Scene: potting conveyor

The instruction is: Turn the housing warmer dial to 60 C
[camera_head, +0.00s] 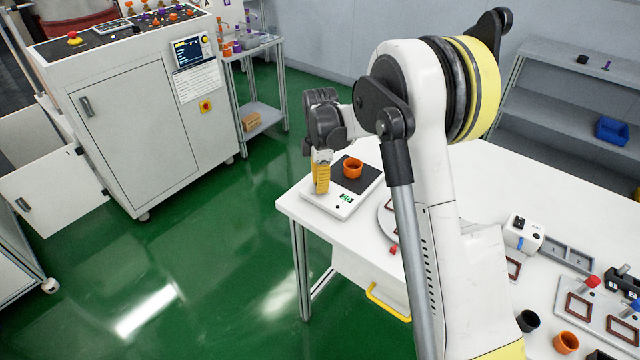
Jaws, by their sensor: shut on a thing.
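The housing warmer (335,207) is a low white box with a black top plate on the near left corner of the white table. An orange cup-shaped housing (353,167) stands on its plate. A small green-lit display (346,197) is on its front; I cannot read its digits surely. My gripper (321,189) points down at the warmer's front left corner, left of the display. Its yellow fingers are shut at the top face, where they hide the dial they hold. The dial's mark and setting cannot be seen.
My arm blocks the middle of the table. A round white plate (386,222) is partly hidden behind it. At the right are frames, a black cup (528,320) and an orange cup (566,342). A white machine cabinet (135,120) stands left, across open green floor.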

